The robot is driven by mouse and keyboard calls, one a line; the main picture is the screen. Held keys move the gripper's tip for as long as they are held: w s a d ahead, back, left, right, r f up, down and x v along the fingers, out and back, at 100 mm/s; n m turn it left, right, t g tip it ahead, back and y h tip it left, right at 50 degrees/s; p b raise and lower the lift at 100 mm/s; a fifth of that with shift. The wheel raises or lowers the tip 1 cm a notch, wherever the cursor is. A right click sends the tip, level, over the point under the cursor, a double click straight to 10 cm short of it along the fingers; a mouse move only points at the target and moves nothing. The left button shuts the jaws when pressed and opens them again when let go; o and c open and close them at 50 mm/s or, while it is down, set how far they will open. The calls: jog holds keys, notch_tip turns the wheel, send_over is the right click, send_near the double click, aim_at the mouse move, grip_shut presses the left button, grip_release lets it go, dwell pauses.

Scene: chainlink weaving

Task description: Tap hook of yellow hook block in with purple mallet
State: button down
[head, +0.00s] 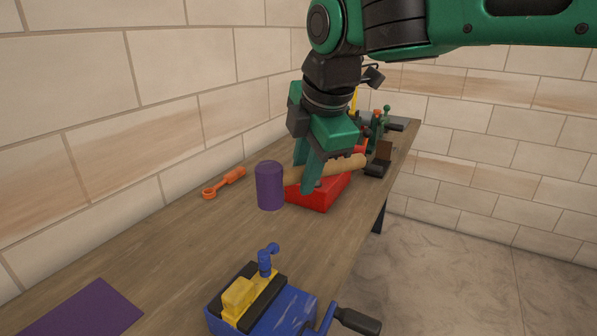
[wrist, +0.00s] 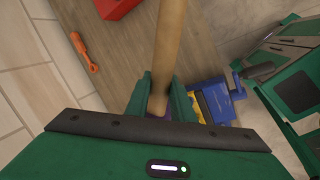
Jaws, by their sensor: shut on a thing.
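My gripper (head: 308,182) is shut on the tan wooden handle (head: 345,166) of the purple mallet (head: 270,186), close to its head. The mallet is held sideways above the bench, head to the left in the head view. In the wrist view the handle (wrist: 169,45) runs up from between the fingers, and the head is mostly hidden. The yellow hook block (head: 238,298) sits between the dark jaws of a blue vise (head: 285,310) at the front. A blue hook (head: 267,257) stands up at the block's far end, apart from the mallet.
A red tray (head: 318,197) lies beneath and behind the mallet. An orange tool (head: 224,183) lies by the wall. A purple mat (head: 85,308) is at front left. The vise handle (head: 357,321) juts out right. Several tools stand at the far end. Wood between mallet and vise is clear.

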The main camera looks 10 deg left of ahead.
aim_at(293, 170)
jog(key=s+n, duration=0.1)
jog(key=s+a+r+n, duration=0.1)
jog(key=s+r+n+y, duration=0.1)
jog(key=s, duration=0.1)
jog(key=shift+s+a+g, duration=0.1)
jog(key=shift+a+g, duration=0.25)
jog(key=shift+g, duration=0.05)
jog(key=shift+w+d+r, duration=0.1)
jog(key=shift+w+d, duration=0.05)
jog(key=shift+w, duration=0.05)
jog(key=shift+f, duration=2.7)
jog(key=shift+f, duration=0.75)
